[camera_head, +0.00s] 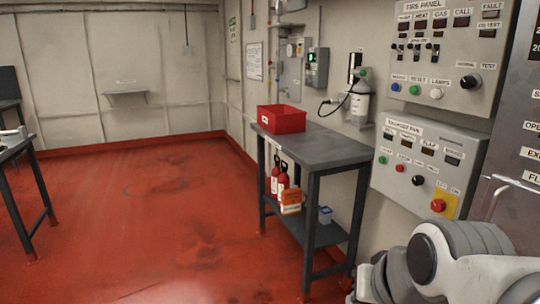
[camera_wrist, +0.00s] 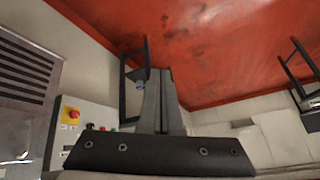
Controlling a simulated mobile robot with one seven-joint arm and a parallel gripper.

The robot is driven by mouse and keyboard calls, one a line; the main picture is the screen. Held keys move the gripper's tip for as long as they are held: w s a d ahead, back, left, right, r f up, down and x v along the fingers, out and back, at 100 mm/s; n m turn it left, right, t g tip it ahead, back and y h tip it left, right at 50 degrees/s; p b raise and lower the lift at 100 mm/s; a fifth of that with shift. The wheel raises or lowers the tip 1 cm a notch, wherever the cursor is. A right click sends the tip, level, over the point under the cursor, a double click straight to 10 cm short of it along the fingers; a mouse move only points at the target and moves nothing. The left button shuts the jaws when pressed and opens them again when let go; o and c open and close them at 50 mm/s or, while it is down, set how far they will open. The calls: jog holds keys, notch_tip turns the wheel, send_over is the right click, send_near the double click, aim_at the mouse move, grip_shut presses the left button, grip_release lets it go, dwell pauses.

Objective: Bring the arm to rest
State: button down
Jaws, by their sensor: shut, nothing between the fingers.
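My arm (camera_head: 450,262) shows at the lower right of the head view as white and grey links, folded low in front of the wall panels. Its gripper end is not visible there. In the wrist view my gripper (camera_wrist: 163,72) is at the middle, its two dark fingers pressed together with nothing between them. It points over open space, and nothing touches the fingertips. The wrist view is tilted, with the red floor (camera_wrist: 215,45) at the top.
A dark table (camera_head: 318,148) with a red bin (camera_head: 281,119) stands along the right wall. Two red extinguishers (camera_head: 279,180) are on its lower shelf. The fire panel (camera_head: 446,45) and the lower control panel (camera_head: 425,165) are near my arm. The floor at centre left is clear.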

jog(key=s+r+n+p, duration=0.1)
jog(key=s+r+p, duration=0.1)
jog(key=r+p, duration=0.7)
jog(key=s+r+n+g+h+p, duration=0.1)
jog(key=s+r+p, duration=0.1)
jog(key=r+p, duration=0.8)
jog(key=shift+s+d+r+p, duration=0.2)
jog(key=shift+d+r+p, duration=0.15)
jog(key=shift+p, duration=0.2)
jog(key=shift+d+f, duration=0.1)
jog(key=shift+d, duration=0.05)
